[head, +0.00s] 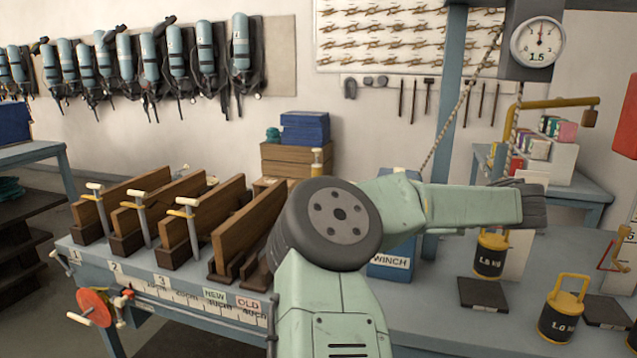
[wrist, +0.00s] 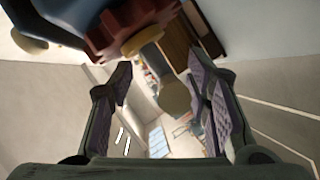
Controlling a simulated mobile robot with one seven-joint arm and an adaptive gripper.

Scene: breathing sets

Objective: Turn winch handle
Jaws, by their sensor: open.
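A blue box labelled WINCH (head: 391,264) stands on the bench behind my arm, partly hidden by it. A dark red toothed wheel (wrist: 112,32) with a yellow hub (wrist: 142,42) is just beyond the fingertips, at the top. I cannot tell whether they touch. My gripper's fingers are not clear in the head view.
Yellow-handled weights (head: 491,256) (head: 562,312) stand at the bench's right. Wooden boards with upright handles (head: 190,235) line its left. A blue post (head: 452,110) with a rope rises behind my arm. A red-orange wheel (head: 95,307) is on the bench's front left.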

